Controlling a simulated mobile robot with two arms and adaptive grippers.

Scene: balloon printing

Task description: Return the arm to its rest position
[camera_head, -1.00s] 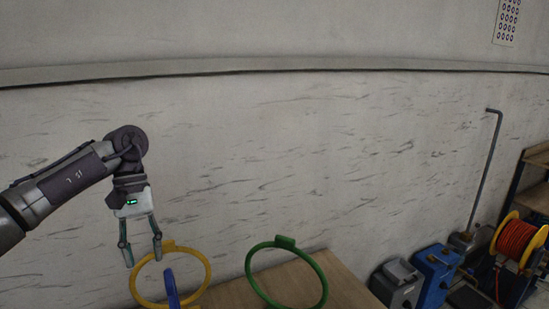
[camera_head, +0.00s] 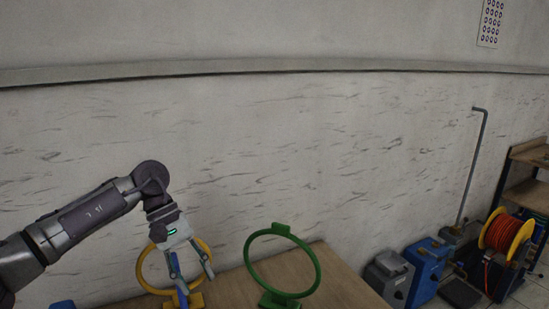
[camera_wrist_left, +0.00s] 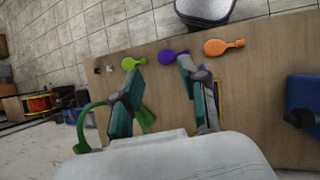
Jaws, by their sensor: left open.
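My left gripper (camera_head: 190,272) is in the lower left of the head view, pointing down with its fingers apart. It overlaps the yellow ring stand (camera_head: 202,250) there; I cannot tell whether they touch. A blue upright piece (camera_head: 180,284) shows beside one finger, partly hidden. In the left wrist view the two fingers (camera_wrist_left: 160,108) are spread with nothing between them but table top. The green ring stand (camera_head: 318,268) stands to the right of the gripper, apart from it. My right gripper is in neither view.
The wooden table (camera_head: 345,280) also bears green (camera_wrist_left: 129,63), purple (camera_wrist_left: 170,56) and orange (camera_wrist_left: 222,46) balloon-shaped pieces. A blue box (camera_wrist_left: 303,100) sits at one side. Grey (camera_head: 388,275) and blue (camera_head: 427,270) machines and an orange reel (camera_head: 505,235) stand right of the table.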

